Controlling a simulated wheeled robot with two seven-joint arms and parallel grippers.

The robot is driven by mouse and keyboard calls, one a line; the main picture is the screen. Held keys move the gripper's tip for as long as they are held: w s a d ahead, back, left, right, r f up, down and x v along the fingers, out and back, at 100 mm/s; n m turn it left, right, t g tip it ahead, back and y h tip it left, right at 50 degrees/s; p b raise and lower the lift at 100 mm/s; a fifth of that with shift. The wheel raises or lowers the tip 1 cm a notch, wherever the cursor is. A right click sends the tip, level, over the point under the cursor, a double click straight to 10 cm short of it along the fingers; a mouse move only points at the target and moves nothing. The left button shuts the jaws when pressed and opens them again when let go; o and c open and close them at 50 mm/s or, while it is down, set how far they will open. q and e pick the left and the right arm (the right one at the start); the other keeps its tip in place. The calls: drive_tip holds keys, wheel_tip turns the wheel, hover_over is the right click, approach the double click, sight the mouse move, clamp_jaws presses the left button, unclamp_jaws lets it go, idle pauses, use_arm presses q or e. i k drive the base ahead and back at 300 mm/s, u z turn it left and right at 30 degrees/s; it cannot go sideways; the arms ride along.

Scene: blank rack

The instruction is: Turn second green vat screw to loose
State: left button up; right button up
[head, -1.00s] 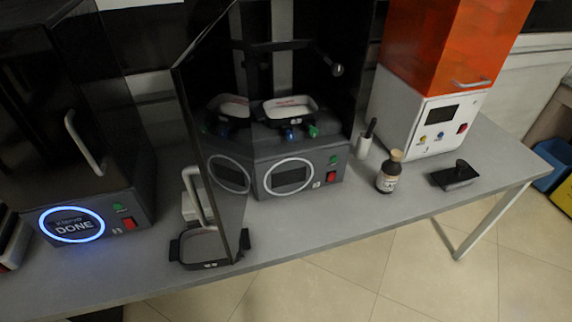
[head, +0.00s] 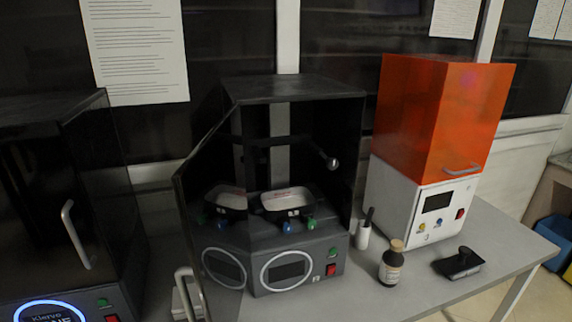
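A dark printer in the middle has its door (head: 215,255) swung open to the left. Inside is a black-rimmed vat (head: 310,207) with a whitish interior. At the vat's front, a blue screw (head: 287,227) sits left of a green screw (head: 311,224). A similar vat with a blue and a green screw shows in the door panel and looks like a reflection. How tight either screw is, I cannot tell. Neither of my grippers is in view.
Another dark printer (head: 65,205) with a lit blue ring stands at left. An orange-topped white machine (head: 425,208) stands at right. A brown bottle (head: 391,265), a white holder (head: 363,238) and a black tool (head: 458,263) stand on the grey table (head: 370,300).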

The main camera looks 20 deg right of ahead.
sight(310, 223)
drive_tip(key=k, duration=1.2)
drive_tip(key=u, duration=0.75)
drive_tip(key=i, duration=0.8)
drive_tip(key=z, duration=0.5)
drive_tip(key=i, duration=0.75)
drive_tip(key=z, duration=0.85)
